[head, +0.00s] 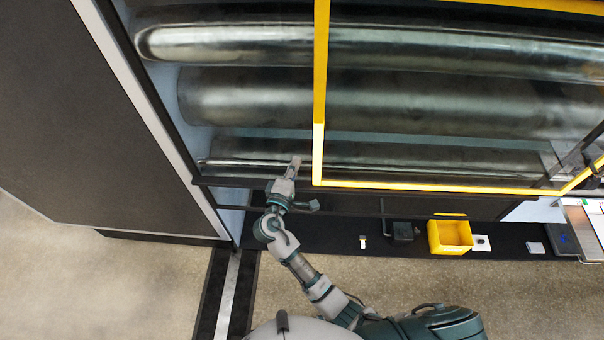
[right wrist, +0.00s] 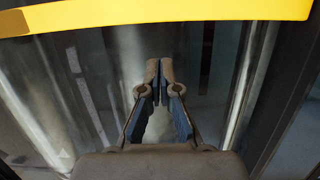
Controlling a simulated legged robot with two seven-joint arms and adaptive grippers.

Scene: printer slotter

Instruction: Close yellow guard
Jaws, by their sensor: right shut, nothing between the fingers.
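The yellow guard (head: 319,90) is a yellow-framed clear panel in front of the machine's rollers. In the head view its left upright and bottom rail show, and the rollers left of the upright are uncovered. My right gripper (head: 296,160) is shut and empty, just left of the upright near its lower end. In the right wrist view the yellow frame (right wrist: 160,14) crosses the top, and the shut fingertips (right wrist: 160,65) point toward it with a gap in the picture. Whether they touch the guard I cannot tell. My left gripper is not in view.
Large metal rollers (head: 240,95) lie behind the guard. A dark panel with a pale edge (head: 150,100) stands at the left. A yellow bin (head: 449,236) and small items sit on a dark ledge (head: 340,238) below. Open floor (head: 130,270) lies at the lower left.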

